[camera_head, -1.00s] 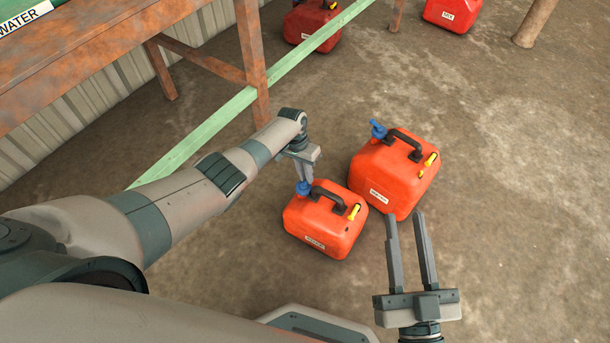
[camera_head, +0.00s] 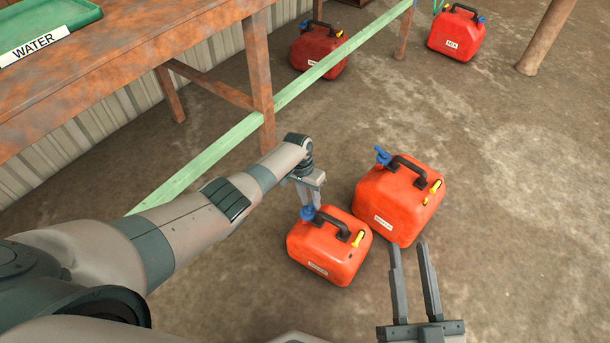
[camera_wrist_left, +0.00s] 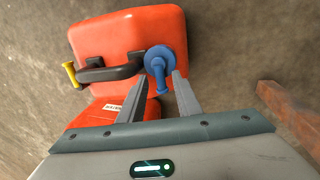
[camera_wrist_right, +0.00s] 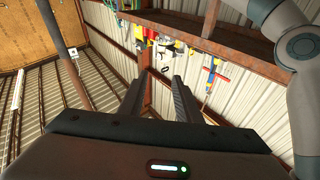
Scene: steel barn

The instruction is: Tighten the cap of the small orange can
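The small orange can (camera_head: 328,252) stands on the floor in the head view, with a black handle, a yellow piece and a blue cap (camera_head: 308,213) at its left back corner. My left gripper (camera_head: 312,200) is at the cap from behind. In the left wrist view, its two fingers (camera_wrist_left: 160,75) are apart, with the blue cap (camera_wrist_left: 160,58) and its lever at and between the tips; I cannot tell whether they touch. My right gripper (camera_head: 411,248) is open and empty, right of the small can and in front of the larger can.
A larger orange can (camera_head: 395,205) stands just behind and right of the small one. Two red cans, one left (camera_head: 318,50) and one right (camera_head: 456,35), stand further back. A rusty bench (camera_head: 130,65) with a green rail (camera_head: 235,130) is at left. Floor at right is clear.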

